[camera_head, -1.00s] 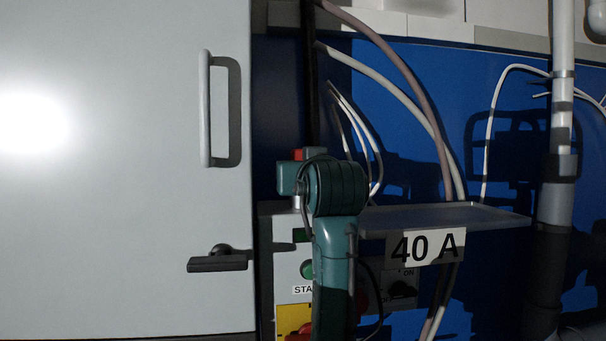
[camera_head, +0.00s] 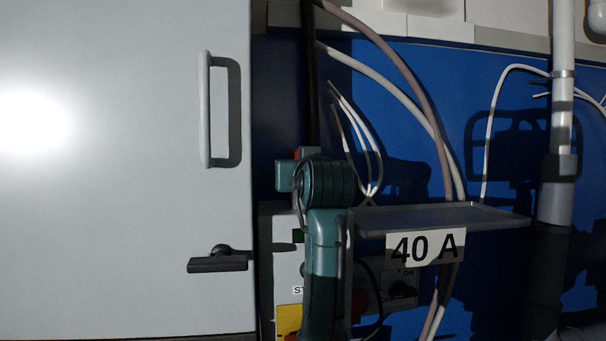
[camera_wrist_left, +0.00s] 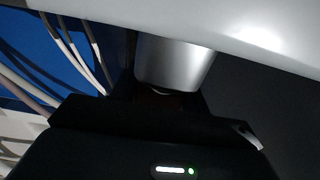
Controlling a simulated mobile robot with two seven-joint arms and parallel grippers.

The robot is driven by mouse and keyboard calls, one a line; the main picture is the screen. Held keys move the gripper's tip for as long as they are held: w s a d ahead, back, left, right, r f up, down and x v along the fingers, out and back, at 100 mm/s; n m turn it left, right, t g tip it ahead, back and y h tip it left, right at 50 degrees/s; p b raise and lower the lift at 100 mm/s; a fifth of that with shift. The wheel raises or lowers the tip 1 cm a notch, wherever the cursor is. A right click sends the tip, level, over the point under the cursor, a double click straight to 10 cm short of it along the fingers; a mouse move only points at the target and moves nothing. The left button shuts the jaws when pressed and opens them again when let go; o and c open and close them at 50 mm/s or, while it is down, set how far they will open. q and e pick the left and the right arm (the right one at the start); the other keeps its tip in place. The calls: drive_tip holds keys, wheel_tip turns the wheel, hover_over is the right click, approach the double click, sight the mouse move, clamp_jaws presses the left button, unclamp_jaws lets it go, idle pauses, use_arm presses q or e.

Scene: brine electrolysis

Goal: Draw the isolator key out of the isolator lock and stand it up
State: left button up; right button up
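In the left wrist view the dark body of my left gripper (camera_wrist_left: 165,130) fills the bottom. A silver, cup-shaped metal part (camera_wrist_left: 173,65) is right in front of it, under a pale panel edge. I cannot tell whether the fingers are open or shut, nor whether they touch this part. I cannot make out the isolator key or the isolator lock for sure in either view. In the head view a teal arm of mine covers the control box (camera_head: 284,268), with its yellow plate (camera_head: 288,320) partly showing. My right gripper is not seen.
A grey cabinet door (camera_head: 110,240) with a handle (camera_head: 206,110) and a latch (camera_head: 220,262) fills the left. A metal shelf (camera_head: 450,217) with a "40 A" label (camera_head: 425,247) juts out right of the arm. Cables (camera_head: 430,120) hang behind, and a pipe (camera_head: 560,190) stands far right.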

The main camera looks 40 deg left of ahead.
use_arm(q)
drive_tip(key=c, duration=0.6)
drive_tip(key=shift+r, duration=0.25)
drive_tip(key=shift+r+p, duration=0.35)
drive_tip(key=shift+p, duration=0.15)
drive_tip(key=shift+r+p, duration=0.55)
drive_tip(key=shift+r, duration=0.05)
drive_tip(key=shift+r+p, duration=2.1)
drive_tip(key=shift+r, duration=0.2)
